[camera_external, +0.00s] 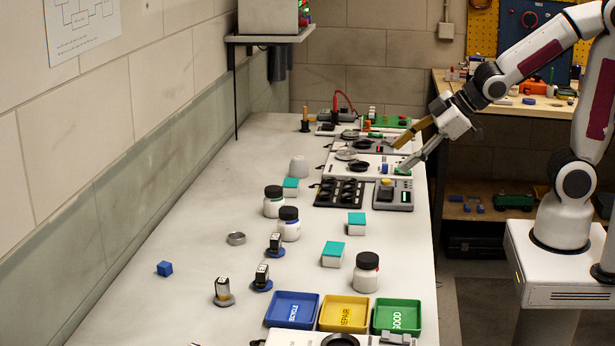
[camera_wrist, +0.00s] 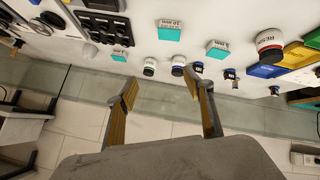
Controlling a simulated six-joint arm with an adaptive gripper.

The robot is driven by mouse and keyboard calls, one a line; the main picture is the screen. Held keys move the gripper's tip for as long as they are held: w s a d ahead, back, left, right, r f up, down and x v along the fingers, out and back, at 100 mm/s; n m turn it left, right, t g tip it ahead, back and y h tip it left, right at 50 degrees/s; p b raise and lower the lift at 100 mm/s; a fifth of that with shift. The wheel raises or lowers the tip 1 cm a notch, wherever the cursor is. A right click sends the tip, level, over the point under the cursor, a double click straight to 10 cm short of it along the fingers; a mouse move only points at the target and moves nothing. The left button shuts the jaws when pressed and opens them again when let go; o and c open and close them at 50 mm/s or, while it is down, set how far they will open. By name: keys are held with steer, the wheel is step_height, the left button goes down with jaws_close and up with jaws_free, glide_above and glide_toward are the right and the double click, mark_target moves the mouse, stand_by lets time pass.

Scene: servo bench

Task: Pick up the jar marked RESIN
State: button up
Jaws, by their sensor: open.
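The RESIN jar (camera_wrist: 270,47) is white with a dark lid and stands near the coloured trays at upper right in the wrist view. In the external view, the matching jar (camera_external: 366,277) stands upright just behind the yellow and green trays. Its label cannot be read there. My gripper (camera_external: 402,156) is open and empty above the far right part of the bench, well away from this jar. In the wrist view, the two fingers of my gripper (camera_wrist: 162,84) are spread apart with nothing between them.
Two similar jars (camera_external: 273,206) (camera_external: 289,229) stand further left. Teal-topped boxes (camera_external: 333,256) and small parts on blue bases (camera_external: 262,282) stand nearby. Blue (camera_external: 291,297), yellow (camera_external: 343,301) and green (camera_external: 397,304) trays line the near side. The left bench is mostly clear.

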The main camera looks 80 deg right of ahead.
mark_target(372, 254)
steer(key=w+a+f+n+y, duration=0.2)
steer(key=a+f+y, duration=0.1)
steer(key=a+f, duration=0.1)
steer(key=w+a+f+n+y, duration=0.2)
steer(key=a+f, duration=0.2)
steer(key=a, duration=0.1)
steer(key=w+a+f+n+y, duration=0.2)
steer(key=a+f+y, duration=0.1)
steer(key=a, duration=0.1)
steer(key=shift+w+a+f+n+t+y, duration=0.3)
steer(key=shift+w+f+t, duration=0.1)
steer(key=s+a+y, duration=0.1)
steer(key=s+a+f+y, duration=0.1)
steer(key=a, duration=0.1)
steer(key=s+a+y, duration=0.1)
steer(key=a+y, duration=0.1)
steer(key=shift+s+a+f+n+g, duration=0.1)
steer(key=shift+s+f+n+g, duration=0.1)
steer(key=shift+n+g, duration=0.2)
steer(key=shift+s+a+r+y, duration=0.15)
steer(key=shift+s+a+y, duration=0.4)
steer(key=shift+s+y, duration=0.15)
steer(key=shift+w+a, duration=0.1)
steer(key=shift+w, duration=0.05)
steer(key=shift+x, duration=1.2)
